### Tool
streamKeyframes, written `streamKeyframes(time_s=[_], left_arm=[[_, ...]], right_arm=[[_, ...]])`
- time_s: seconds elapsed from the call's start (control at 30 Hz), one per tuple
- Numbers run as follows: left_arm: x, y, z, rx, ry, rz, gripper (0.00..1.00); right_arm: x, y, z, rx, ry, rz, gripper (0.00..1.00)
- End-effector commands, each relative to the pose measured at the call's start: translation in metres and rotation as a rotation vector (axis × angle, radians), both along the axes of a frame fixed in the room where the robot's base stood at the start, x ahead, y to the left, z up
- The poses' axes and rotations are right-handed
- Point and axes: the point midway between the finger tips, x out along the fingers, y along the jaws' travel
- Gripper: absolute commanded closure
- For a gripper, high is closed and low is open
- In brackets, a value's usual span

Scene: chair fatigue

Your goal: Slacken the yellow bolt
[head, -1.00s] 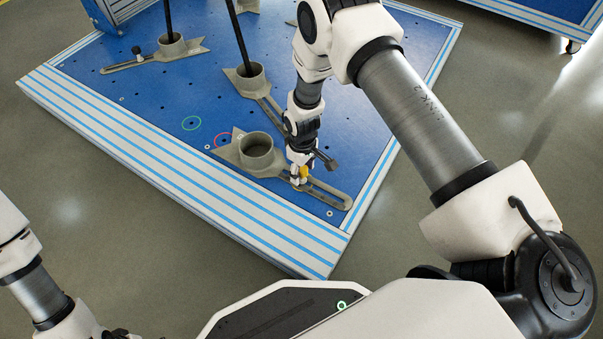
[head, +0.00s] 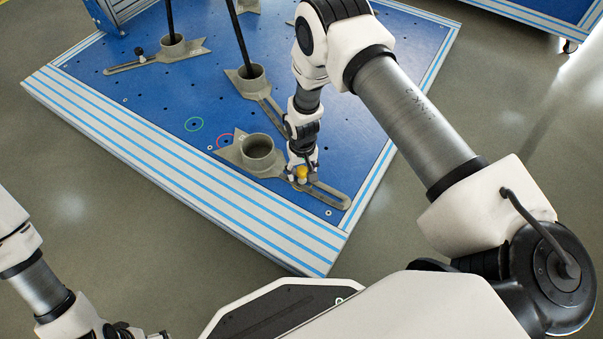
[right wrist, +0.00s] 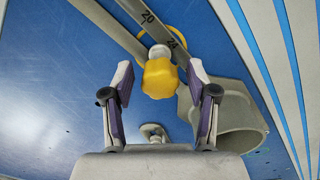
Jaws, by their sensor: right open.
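The yellow bolt (head: 302,173) has a lobed knob head and stands in the slotted arm of a grey clamp foot (head: 258,153) near the platform's front edge. In the right wrist view the yellow bolt (right wrist: 160,78) shows large, above a yellow ring at the slotted bar (right wrist: 158,22). My right gripper (head: 301,171) is over the bolt, pointing down. In the right wrist view my right gripper's fingers (right wrist: 160,90) are open, one on each side of the yellow head, with gaps showing. My left gripper (head: 125,331) is only partly in view at the bottom edge.
The blue platform (head: 150,85) has a striped edge and small holes. Other clamp feet stand on it, one at the upper left (head: 172,48) with a black knob.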

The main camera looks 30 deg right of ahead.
Motion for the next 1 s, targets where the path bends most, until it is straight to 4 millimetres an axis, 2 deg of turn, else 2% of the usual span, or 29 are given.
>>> streamKeyframes(time_s=[0.03,0.1,0.2,0.37,0.6,0.9,1.0], left_arm=[[-0.0001,0.0000,-0.0004,0.000,0.000,0.000,0.14],[-0.0001,0.0000,-0.0005,0.000,0.000,0.000,0.14],[-0.0001,0.0000,-0.0005,0.000,0.000,0.000,0.14],[-0.0001,0.0000,-0.0002,0.000,0.000,0.000,0.14],[-0.0001,0.0000,0.0033,0.000,0.000,0.000,0.14],[-0.0001,0.0000,0.0031,0.000,0.000,0.000,0.14],[0.0000,0.0000,0.0045,0.000,0.000,0.000,0.14]], right_arm=[[-0.0001,0.0000,-0.0003,0.000,0.000,0.001,0.45],[-0.0001,0.0000,-0.0003,0.000,0.000,0.001,0.70],[-0.0002,0.0000,-0.0003,0.000,0.000,0.002,1.00],[-0.0003,0.0001,-0.0002,0.000,0.001,0.012,1.00],[-0.0006,0.0001,-0.0001,0.000,0.002,0.327,1.00],[-0.0007,0.0001,-0.0004,0.000,0.002,0.371,1.00],[-0.0009,0.0002,-0.0001,0.000,0.003,0.495,1.00]])
